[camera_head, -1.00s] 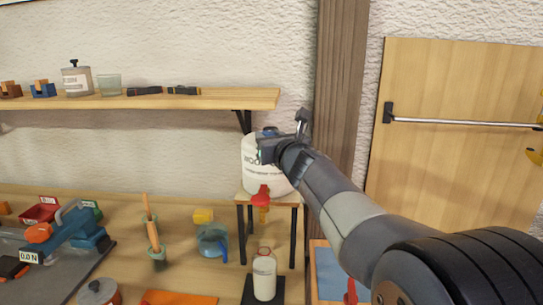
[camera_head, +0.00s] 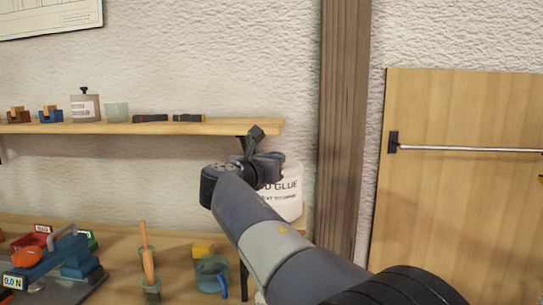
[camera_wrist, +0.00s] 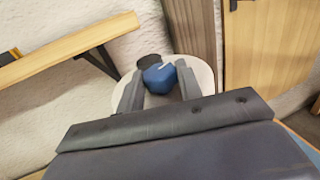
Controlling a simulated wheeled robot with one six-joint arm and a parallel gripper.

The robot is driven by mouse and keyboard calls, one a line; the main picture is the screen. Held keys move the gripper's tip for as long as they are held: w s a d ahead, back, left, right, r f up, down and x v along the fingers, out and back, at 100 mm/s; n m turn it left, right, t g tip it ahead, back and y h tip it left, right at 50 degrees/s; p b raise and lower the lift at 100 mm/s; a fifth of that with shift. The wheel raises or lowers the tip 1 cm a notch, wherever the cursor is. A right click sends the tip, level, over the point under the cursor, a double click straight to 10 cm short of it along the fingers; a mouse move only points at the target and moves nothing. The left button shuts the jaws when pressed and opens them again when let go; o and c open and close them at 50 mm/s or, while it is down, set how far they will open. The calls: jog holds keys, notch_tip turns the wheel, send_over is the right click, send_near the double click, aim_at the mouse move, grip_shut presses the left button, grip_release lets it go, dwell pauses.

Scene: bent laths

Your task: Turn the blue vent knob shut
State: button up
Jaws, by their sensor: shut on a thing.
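In the head view my gripper (camera_head: 264,158) is over the container's top, and the knob is hidden there.
A wooden shelf (camera_head: 215,126) with a canister (camera_head: 85,106) and a cup (camera_head: 116,112) runs along the wall, its right end close to my wrist. The post (camera_head: 345,130) stands just right of the container.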

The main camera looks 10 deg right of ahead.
jog(key=m+g+h+p, duration=0.1)
jog(key=p, duration=0.1)
jog(key=m+g+h+p, duration=0.1)
jog(key=g+h+p, duration=0.1)
jog(key=p, duration=0.1)
jog(key=m+g+h+p, duration=0.1)
jog(key=p, duration=0.1)
jog(key=shift+w+a+r+m, duration=0.25)
jog(key=shift+w+r+m, duration=0.05)
jog(key=shift+m, duration=0.1)
jog(key=m+g+h+p, duration=0.1)
jog(key=g+p, duration=0.1)
jog(key=p, duration=0.1)
jog(key=shift+f+m, duration=0.15)
jog(key=shift+m, duration=0.15)
jog(key=shift+f+g+h+p, duration=0.25)
jog(key=shift+g+h+p, duration=0.15)
jog(key=shift+g+p, duration=0.15)
jog(key=o, duration=1)
jog(key=v, duration=1)
jog(key=shift+s+a+b, duration=0.2)
jog(key=shift+a+b, duration=0.15)
jog(key=shift+b, duration=0.05)
